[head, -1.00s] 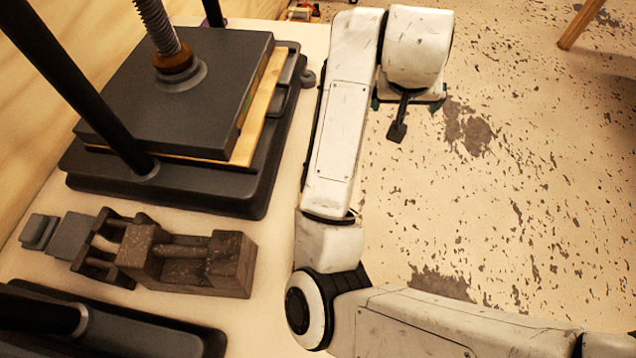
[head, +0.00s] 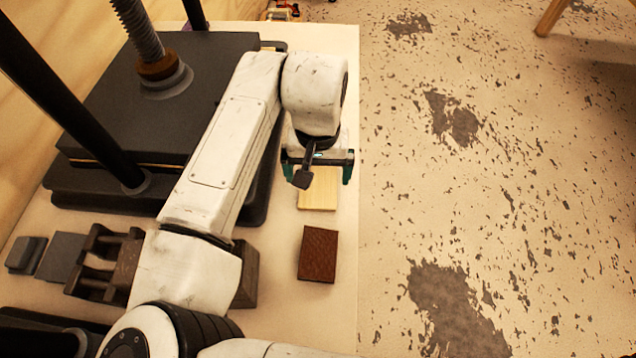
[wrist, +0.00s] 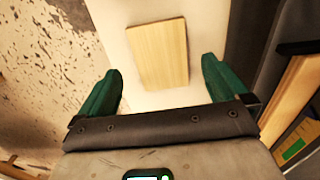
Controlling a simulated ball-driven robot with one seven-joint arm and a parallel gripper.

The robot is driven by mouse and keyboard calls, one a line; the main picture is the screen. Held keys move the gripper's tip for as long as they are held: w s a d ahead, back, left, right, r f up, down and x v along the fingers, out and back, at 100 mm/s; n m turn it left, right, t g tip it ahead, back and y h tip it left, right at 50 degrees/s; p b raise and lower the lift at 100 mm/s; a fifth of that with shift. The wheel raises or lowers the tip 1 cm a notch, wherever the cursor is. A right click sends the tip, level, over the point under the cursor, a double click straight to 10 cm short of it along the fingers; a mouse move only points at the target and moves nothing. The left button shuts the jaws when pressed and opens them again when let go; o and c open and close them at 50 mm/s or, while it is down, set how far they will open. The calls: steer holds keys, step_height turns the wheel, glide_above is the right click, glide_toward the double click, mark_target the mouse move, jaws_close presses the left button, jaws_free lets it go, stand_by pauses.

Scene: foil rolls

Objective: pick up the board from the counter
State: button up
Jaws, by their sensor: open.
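A pale wooden board (head: 318,192) lies flat on the white counter (head: 343,110), partly hidden under my gripper in the head view. In the wrist view the whole board (wrist: 159,52) shows, slightly tilted, ahead of the fingers and between their lines. My gripper (wrist: 160,85) has green fingers spread wide with nothing between them. It also shows in the head view (head: 318,172), above the counter, over the far part of the board. The board appears apart from the fingers.
A dark press (head: 120,110) stands left of my arm. A brown block (head: 318,254) lies on the counter nearer than the board. A dark vise (head: 100,262) sits at the left. The counter's right edge drops to a speckled floor (head: 500,200).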

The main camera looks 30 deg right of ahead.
mark_target(318, 192)
steer(key=shift+s+a+f+p, duration=0.1)
steer(key=shift+f+p, duration=0.55)
steer(key=shift+f, duration=2.25)
steer(key=shift+c, duration=0.4)
steer(key=c, duration=0.8)
steer(key=shift+r, duration=0.1)
steer(key=shift+c, duration=0.2)
